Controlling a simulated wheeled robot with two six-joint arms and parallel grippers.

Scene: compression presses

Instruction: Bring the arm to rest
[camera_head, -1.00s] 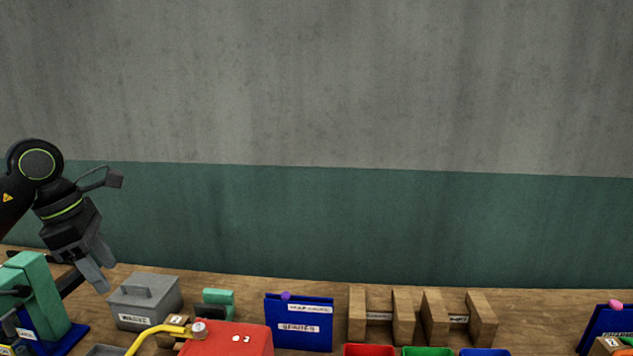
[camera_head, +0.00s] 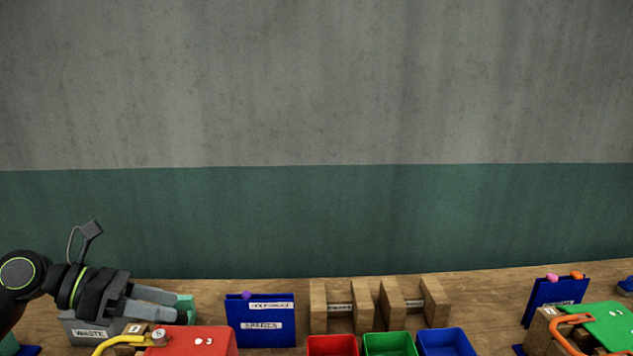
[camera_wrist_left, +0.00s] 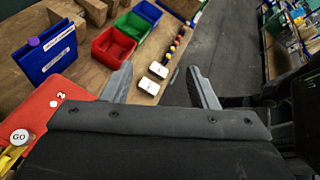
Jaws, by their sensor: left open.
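My left gripper (camera_head: 158,302) comes in from the left in the head view. It is held above the bench near the grey box labelled WASTE (camera_head: 75,330), partly in front of it. Its fingers point right and it holds nothing. In the left wrist view the two fingers of my left gripper (camera_wrist_left: 160,88) stand wide apart with nothing between them. Beyond them lie the bench and the dark floor. My right gripper is not in view.
A red press (camera_head: 205,342) with a yellow handle stands below my left gripper. A blue labelled stand (camera_head: 260,320), wooden blocks (camera_head: 362,305) and red (camera_head: 332,345), green (camera_head: 390,343) and blue (camera_head: 445,342) bins line the bench. A green press (camera_head: 612,325) is at right.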

